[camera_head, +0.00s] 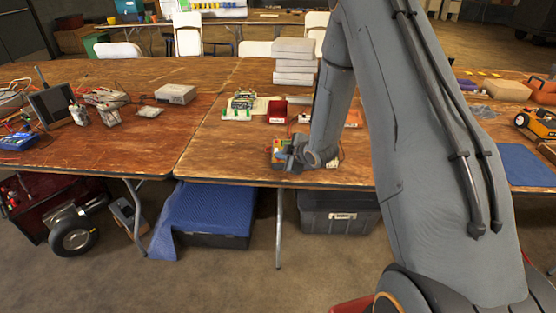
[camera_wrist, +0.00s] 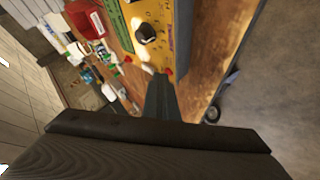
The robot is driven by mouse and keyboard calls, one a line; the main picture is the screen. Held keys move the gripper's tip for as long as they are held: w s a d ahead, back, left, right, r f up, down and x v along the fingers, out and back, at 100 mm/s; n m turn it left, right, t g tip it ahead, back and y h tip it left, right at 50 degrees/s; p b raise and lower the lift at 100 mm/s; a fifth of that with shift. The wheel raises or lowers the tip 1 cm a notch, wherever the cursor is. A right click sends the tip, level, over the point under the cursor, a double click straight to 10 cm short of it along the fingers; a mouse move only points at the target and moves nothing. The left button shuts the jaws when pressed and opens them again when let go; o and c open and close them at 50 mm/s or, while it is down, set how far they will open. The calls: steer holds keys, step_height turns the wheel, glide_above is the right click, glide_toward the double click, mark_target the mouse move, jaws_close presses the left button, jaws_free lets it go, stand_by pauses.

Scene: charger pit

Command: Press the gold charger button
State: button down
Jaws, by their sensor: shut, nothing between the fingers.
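The gold charger (camera_wrist: 172,33) fills the top middle of the wrist view, with a dark round knob (camera_wrist: 146,33) and a green panel along its left side. A small red button (camera_wrist: 168,71) and a whitish one (camera_wrist: 148,69) sit at its lower edge. My gripper (camera_wrist: 160,78) is shut and empty, its tips right at that edge by the red button; I cannot tell whether they touch. In the head view, my gripper (camera_head: 290,156) is at the front of the wooden table, and the charger (camera_head: 277,148) is mostly hidden behind it.
The wooden table (camera_head: 225,150) holds a red bin (camera_head: 277,110), a green-edged circuit board (camera_head: 242,103) and stacked white boxes (camera_head: 294,62). Its front edge lies close to my gripper. Bare tabletop shows left of the charger.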

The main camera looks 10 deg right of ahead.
steer(key=shift+r, duration=0.1)
steer(key=shift+s+r+p, duration=0.15)
steer(key=shift+r+p, duration=0.35)
steer(key=shift+r, duration=0.2)
steer(key=r+p, duration=0.2)
steer(key=r, duration=0.1)
steer(key=r+p, duration=0.1)
steer(key=r, duration=0.1)
steer(key=shift+s+a, duration=0.15)
steer(key=shift+s, duration=0.25)
steer(key=shift+f, duration=0.1)
stand_by(0.4)
steer(key=s+r+m+g+h, duration=0.1)
steer(key=s+r+m+g, duration=0.2)
steer(key=s, duration=0.8)
steer(key=s+r+m+g+h+b, duration=0.1)
steer(key=s+r+m+g, duration=0.2)
steer(key=s+m, duration=0.3)
steer(key=s+r+m+g+h, duration=0.1)
steer(key=s+r+m, duration=0.4)
steer(key=s, duration=1.2)
steer(key=shift+a+r+g+h, duration=0.3)
steer(key=shift+a+g, duration=0.1)
steer(key=shift+g, duration=0.5)
